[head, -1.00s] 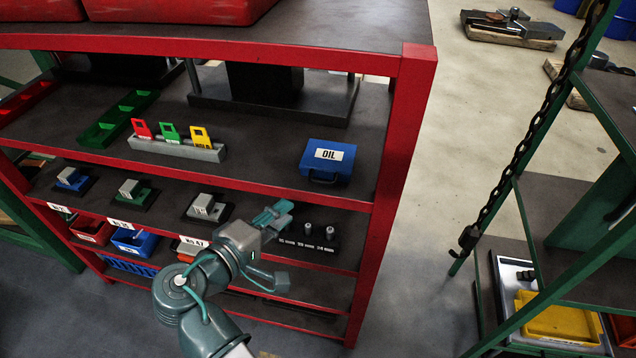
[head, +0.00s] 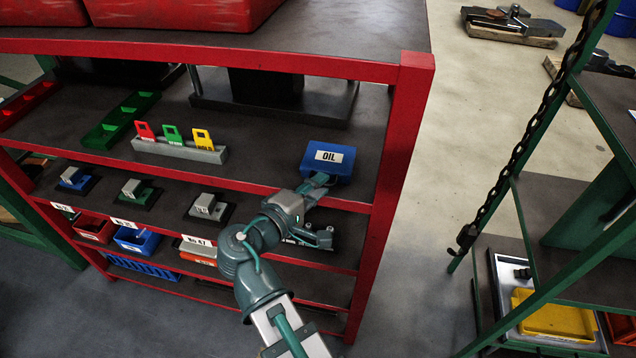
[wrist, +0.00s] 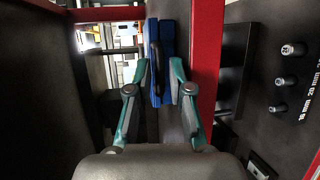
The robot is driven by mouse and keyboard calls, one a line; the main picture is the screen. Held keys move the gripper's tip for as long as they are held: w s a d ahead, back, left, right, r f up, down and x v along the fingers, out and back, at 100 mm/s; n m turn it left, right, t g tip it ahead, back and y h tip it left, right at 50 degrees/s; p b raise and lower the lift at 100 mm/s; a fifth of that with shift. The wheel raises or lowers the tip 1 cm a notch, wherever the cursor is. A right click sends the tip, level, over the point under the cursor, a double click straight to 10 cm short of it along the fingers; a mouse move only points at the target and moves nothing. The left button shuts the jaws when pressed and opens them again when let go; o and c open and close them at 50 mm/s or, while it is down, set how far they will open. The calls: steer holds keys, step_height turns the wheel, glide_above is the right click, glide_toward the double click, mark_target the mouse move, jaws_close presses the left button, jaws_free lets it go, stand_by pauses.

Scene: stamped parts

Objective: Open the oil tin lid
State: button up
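The blue oil tin (head: 342,157) stands on the red-framed shelf near its right post, with a white OIL label facing up; its lid looks closed. My gripper (head: 318,182) is at the tin's front edge and hides the handle there. In the wrist view the tin (wrist: 167,40) is straight ahead, with a dark handle strip on its near face. My gripper (wrist: 159,68) is open, with one teal finger on each side of the handle area. I cannot tell whether the fingers touch the tin.
The red shelf post (head: 398,170) rises just right of the tin, and the shelf's red front edge runs below it. A tag holder (head: 180,150) with red, green and yellow tags stands to the left. Pegs (wrist: 287,80) show on the lower shelf.

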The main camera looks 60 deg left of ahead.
steer(key=shift+w+a, duration=0.1)
jaws_close()
stand_by(0.4)
